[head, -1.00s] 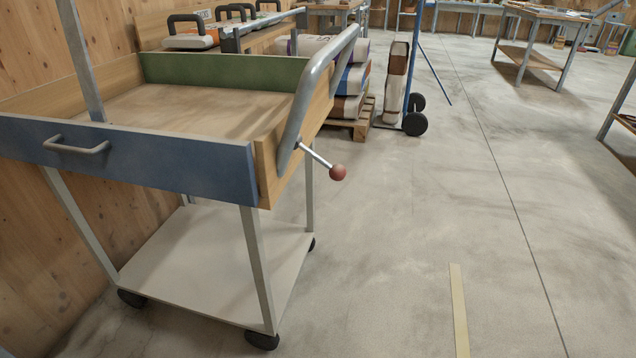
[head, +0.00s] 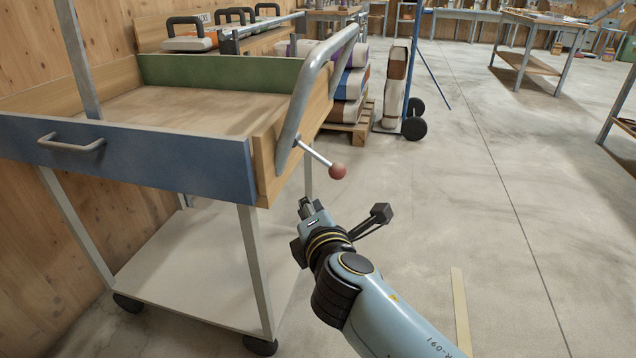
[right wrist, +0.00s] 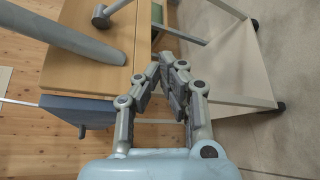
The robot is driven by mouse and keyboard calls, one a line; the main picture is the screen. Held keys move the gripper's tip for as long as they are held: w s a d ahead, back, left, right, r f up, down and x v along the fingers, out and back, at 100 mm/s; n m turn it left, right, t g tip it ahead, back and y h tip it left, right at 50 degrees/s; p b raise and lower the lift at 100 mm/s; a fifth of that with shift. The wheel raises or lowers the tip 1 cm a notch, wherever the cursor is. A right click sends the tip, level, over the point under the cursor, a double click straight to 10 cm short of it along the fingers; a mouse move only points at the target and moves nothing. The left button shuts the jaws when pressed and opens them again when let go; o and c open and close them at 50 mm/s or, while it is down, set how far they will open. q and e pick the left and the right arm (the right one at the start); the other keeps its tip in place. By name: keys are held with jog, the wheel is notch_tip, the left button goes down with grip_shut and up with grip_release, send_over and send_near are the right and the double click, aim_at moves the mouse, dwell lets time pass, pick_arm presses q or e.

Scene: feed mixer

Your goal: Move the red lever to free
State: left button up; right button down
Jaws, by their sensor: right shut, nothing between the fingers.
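The red lever is a thin metal rod with a red ball knob (head: 338,171) in the head view. It sticks out down and to the right from the side of the wooden tray (head: 262,165), by the lower end of a bent grey tube (head: 300,105). My right gripper (head: 304,204) is below and a little left of the knob, apart from it. In the right wrist view its fingers (right wrist: 167,64) are together and empty, close to the wooden side. The red knob does not show there. My left gripper is not in view.
The tray has a blue front (head: 130,160) with a handle and stands on a legged, wheeled cart with a lower shelf (head: 190,260). Stacked sacks (head: 352,82) on a pallet and a hand truck (head: 411,110) stand behind.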

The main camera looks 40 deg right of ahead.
aim_at(319, 156)
jog(key=b+x, duration=0.2)
jog(key=x, duration=0.8)
pick_arm(q)
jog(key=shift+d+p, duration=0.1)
jog(key=shift+p, duration=0.95)
pick_arm(e)
jog(key=s+d+r, duration=0.2)
jog(key=d, duration=0.1)
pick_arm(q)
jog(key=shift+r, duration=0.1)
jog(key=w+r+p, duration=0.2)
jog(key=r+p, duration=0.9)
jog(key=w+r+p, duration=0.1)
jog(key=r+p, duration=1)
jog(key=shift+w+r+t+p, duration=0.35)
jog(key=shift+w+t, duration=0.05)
pick_arm(e)
notch_tip(319, 156, up, 9)
jog(key=s+d+n+g+h, duration=0.2)
jog(key=n+g, duration=0.3)
jog(key=n, duration=0.1)
jog(key=shift+s+n+g+h, duration=0.3)
jog(key=shift+h, duration=0.1)
